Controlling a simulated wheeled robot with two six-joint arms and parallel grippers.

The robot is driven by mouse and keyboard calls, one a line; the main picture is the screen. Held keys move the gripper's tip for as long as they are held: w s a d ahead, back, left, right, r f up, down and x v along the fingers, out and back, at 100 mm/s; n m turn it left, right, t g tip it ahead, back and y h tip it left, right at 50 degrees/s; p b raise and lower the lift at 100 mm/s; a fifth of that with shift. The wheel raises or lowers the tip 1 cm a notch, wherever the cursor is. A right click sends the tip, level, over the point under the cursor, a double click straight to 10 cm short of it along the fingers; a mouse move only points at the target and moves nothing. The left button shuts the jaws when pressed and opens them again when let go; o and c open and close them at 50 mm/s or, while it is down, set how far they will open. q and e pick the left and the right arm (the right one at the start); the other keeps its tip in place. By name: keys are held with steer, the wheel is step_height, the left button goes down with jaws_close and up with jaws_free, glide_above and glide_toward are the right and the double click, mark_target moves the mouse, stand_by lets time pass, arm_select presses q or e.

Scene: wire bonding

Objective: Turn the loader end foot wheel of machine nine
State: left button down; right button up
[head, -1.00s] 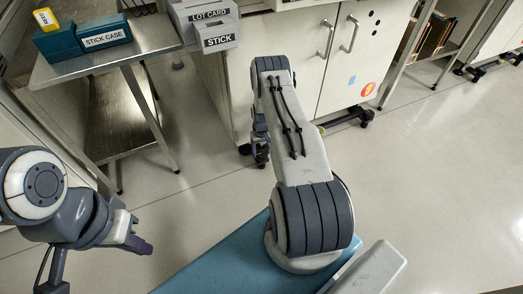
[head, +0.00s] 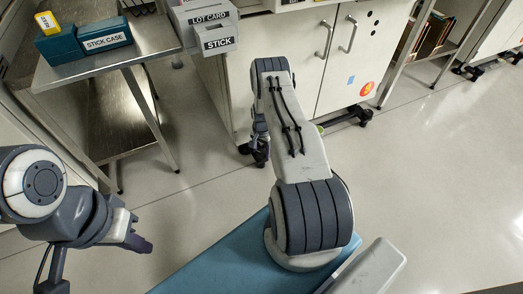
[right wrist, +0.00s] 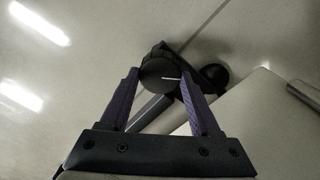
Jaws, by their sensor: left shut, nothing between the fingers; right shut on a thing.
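The foot wheel (right wrist: 160,74), a round black disc with a white line, sits between the fingertips of my right gripper (right wrist: 160,84) in the right wrist view. The fingers are shut on its sides, and the white line points right. In the head view my right arm reaches down to the foot of the white machine cabinet (head: 282,85), by its near left corner. My arm largely covers the wheel there. My left gripper (head: 141,245) is shut and empty at the lower left, over open floor.
A steel table (head: 105,68) with a teal stick case (head: 104,38) stands at the left. Grey lot card and stick boxes (head: 218,39) hang on the cabinet's left. A black caster (head: 364,117) stands under the cabinet's right side. The floor at right is clear.

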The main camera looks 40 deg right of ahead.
mark_target(262, 153)
steer(key=shift+m, duration=0.6)
steer(key=o, duration=1.4)
steer(key=shift+r, duration=0.1)
step_height(262, 153, up, 10)
steer(key=p, duration=0.5)
steer(key=shift+r, duration=0.15)
